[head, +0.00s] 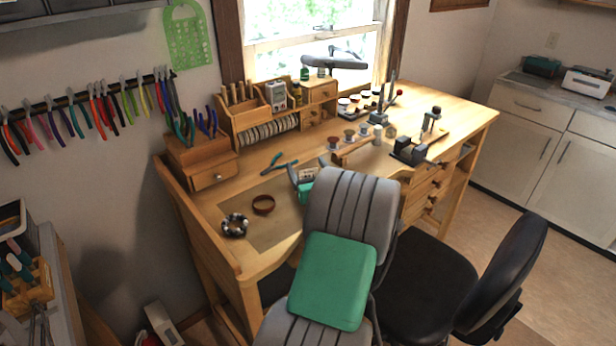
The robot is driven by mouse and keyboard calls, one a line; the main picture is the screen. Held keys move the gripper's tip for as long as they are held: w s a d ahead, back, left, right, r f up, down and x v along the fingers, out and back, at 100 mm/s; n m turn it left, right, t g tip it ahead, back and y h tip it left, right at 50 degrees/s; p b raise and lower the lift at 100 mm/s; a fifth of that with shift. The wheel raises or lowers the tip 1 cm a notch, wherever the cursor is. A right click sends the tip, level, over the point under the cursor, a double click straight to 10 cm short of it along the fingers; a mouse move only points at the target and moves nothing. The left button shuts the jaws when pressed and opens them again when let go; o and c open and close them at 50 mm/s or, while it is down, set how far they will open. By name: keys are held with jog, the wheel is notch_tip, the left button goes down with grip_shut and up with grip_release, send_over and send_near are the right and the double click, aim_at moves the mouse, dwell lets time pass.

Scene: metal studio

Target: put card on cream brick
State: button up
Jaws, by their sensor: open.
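My gripper (307,166) is over the middle of the wooden workbench, its two grey fingers spread apart. A small pale item with darker marks (308,175) shows between the fingers. It may be the card or the cream brick; it is too small to tell which. I cannot tell whether the fingers touch it. My own arm hides the bench just in front of the gripper. I cannot clearly make out a separate card and cream brick.
A wooden organizer (250,128) stands behind, small jars (349,135) and a dark vise (408,152) to the right. A black chair (430,290) stands in front.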

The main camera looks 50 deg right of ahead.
jog(key=shift+x, duration=1)
jog(key=c, duration=1.5)
